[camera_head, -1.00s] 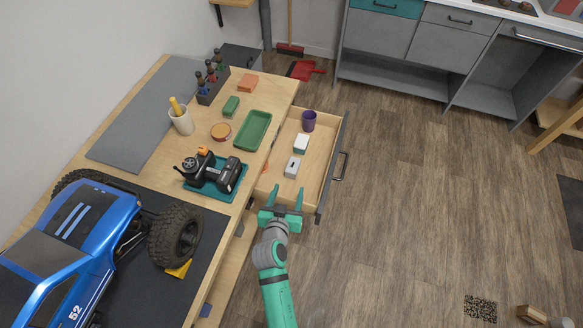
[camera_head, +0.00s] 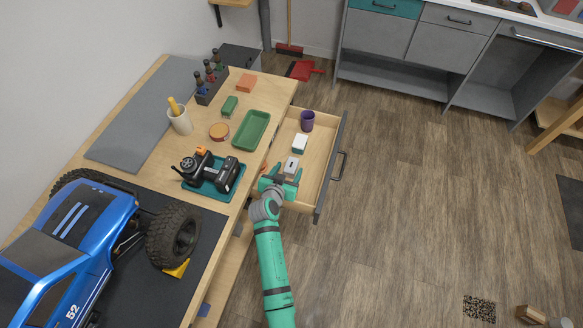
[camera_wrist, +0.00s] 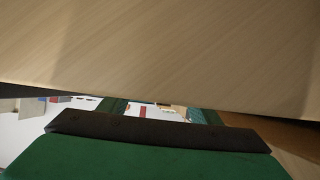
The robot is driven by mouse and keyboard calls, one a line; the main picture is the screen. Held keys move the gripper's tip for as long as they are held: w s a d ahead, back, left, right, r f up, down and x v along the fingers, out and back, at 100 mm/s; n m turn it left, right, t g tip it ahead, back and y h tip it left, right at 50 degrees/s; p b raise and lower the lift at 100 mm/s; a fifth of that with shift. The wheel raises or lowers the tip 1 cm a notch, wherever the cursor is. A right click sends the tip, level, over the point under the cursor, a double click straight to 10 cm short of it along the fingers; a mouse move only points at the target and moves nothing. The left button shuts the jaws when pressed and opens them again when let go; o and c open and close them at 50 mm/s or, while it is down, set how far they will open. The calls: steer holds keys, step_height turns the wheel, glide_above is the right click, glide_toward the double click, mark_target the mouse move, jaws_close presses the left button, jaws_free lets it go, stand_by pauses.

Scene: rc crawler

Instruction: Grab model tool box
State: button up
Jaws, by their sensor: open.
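No thing is plainly marked as the model tool box; the likeliest is the small grey-white box (camera_head: 291,165) with a dark mark, in the near part of the open drawer. A second white box (camera_head: 300,143) with a dark side lies behind it. My green gripper (camera_head: 286,172) is open over the near end of the drawer, with its fingers close to the near box. I cannot tell whether they touch it or are on both sides of it. The wrist view shows green gripper parts (camera_wrist: 150,158) against a pale wood surface (camera_wrist: 160,45); no box is clear there.
The drawer (camera_head: 318,165) is pulled out from the wooden workbench and holds a purple cup (camera_head: 307,120) at its far end. On the bench are a black controller on a teal tray (camera_head: 226,186), a green tray (camera_head: 251,130) and a blue truck (camera_head: 75,240). Open floor lies right.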

mark_target(290, 167)
steer(key=shift+x, duration=2.35)
steer(key=shift+a+f, duration=0.1)
steer(key=shift+c, duration=0.6)
steer(key=c, duration=1)
steer(key=shift+c, duration=0.2)
